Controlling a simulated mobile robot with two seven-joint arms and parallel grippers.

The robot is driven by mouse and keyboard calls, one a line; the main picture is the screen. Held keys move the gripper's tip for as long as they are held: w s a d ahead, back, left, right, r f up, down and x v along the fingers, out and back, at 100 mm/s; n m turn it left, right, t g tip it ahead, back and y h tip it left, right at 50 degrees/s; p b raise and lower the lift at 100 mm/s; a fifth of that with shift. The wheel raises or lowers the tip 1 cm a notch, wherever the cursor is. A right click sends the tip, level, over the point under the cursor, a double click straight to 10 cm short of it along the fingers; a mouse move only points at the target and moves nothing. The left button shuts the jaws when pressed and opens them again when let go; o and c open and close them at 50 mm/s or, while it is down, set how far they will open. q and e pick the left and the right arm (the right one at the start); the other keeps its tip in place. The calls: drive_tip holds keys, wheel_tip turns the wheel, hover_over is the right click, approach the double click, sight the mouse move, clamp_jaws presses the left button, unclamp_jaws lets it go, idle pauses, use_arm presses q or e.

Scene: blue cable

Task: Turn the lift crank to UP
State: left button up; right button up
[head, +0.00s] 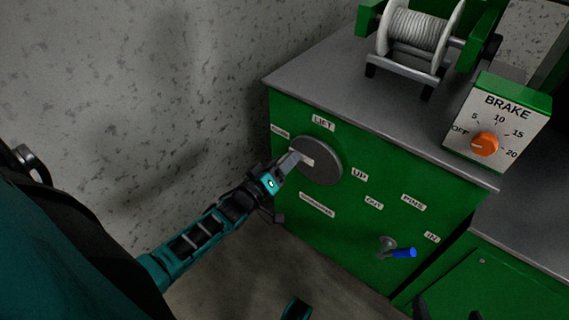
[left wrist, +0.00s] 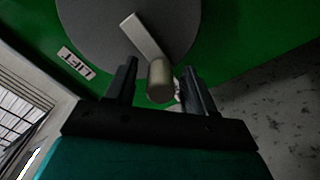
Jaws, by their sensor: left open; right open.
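The lift crank is a dark grey disc (head: 325,165) on the front of the green cabinet, under the LIFT label (head: 323,122). A pale crank arm (left wrist: 141,36) crosses the disc, with a grey cylindrical handle (left wrist: 160,82) standing out from its end. In the head view the handle is on the disc's left side, away from the UP label (head: 359,174) at the right. My left gripper (head: 285,168) is open at the handle. In the left wrist view its fingers (left wrist: 158,85) stand on either side of the handle. My right gripper (head: 448,312) barely shows at the bottom edge, its dark fingertips apart.
A blue-handled small crank (head: 402,253) sits lower right on the cabinet, by the PINS label (head: 413,202). A brake box with an orange knob (head: 484,144) and a cable drum (head: 418,32) stand on the cabinet top. A speckled grey wall (head: 130,90) is at the left.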

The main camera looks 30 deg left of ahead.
use_arm(q)
drive_tip(key=shift+w, duration=0.2)
clamp_jaws()
idle(0.5)
